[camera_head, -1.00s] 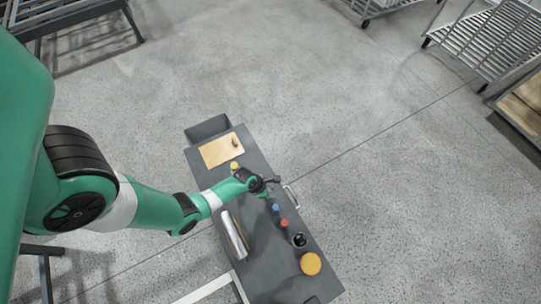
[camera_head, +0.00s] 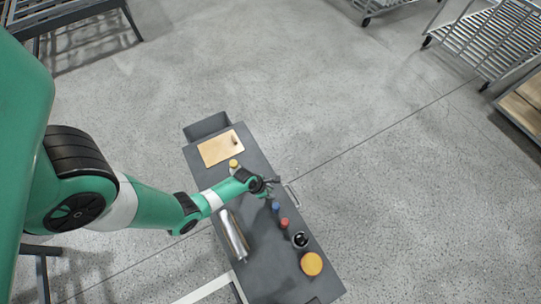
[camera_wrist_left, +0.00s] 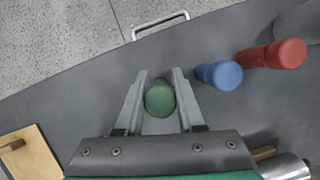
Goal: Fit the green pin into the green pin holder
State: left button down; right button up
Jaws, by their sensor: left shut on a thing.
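My left gripper (camera_head: 271,186) is over the dark table, at the gap in the row between the yellow and blue pieces. In the left wrist view its two fingers (camera_wrist_left: 160,80) are closed on the sides of a rounded green pin (camera_wrist_left: 160,99), seen from above. The pin's lower end is hidden, so I cannot tell whether it touches the table or a holder. I cannot make out the green pin holder in either view. My right gripper is not in view.
A blue piece (camera_wrist_left: 219,75) and a red piece (camera_wrist_left: 273,54) stand close to the right of the gripper. A yellow piece (camera_head: 234,163), wooden board (camera_head: 215,151), silver cylinder (camera_head: 235,235), black cup (camera_head: 300,240) and orange disc (camera_head: 311,264) share the table. A metal handle (camera_wrist_left: 160,25) is at its edge.

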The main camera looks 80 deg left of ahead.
pick_arm(q)
jog(key=shift+f+b, duration=0.4)
jog(key=shift+f, duration=0.1)
jog(key=shift+c, duration=2.2)
grip_release()
jog(key=p+v, duration=0.7)
jog(key=v, duration=0.4)
jog(key=shift+r+p, duration=0.4)
